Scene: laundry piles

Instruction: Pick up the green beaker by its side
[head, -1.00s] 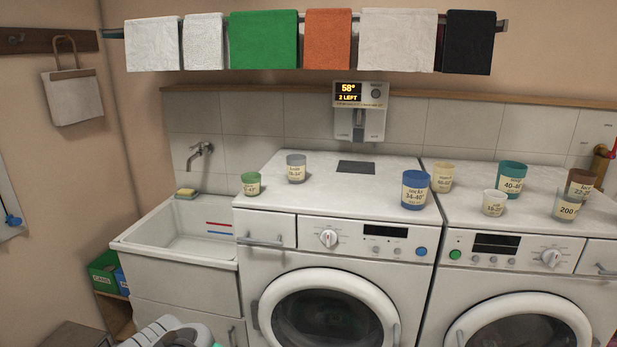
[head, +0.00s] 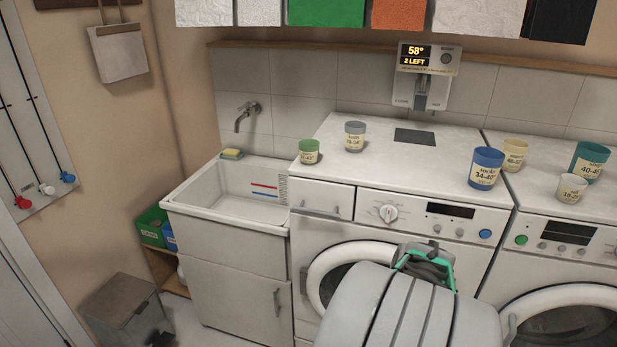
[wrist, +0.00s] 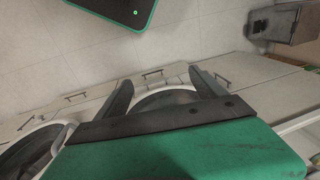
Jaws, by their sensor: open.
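The green beaker (head: 309,152), a small cup with a pale label, stands upright on the left washing machine's top, near its left edge. It is not visible in the wrist view. My gripper (wrist: 162,88) shows in the wrist view with its two grey fingers apart and nothing between them, before the white machine fronts. In the head view my arm is low in front of the left machine, well below and right of the beaker. The fingers cannot be made out there.
A grey beaker (head: 355,136) stands close right of the green one. A blue beaker (head: 486,168), a cream one (head: 514,154), a teal one (head: 588,162) and a small pale one (head: 571,188) stand farther right. A sink (head: 190,192) adjoins the left machine. The left machine's middle top is clear.

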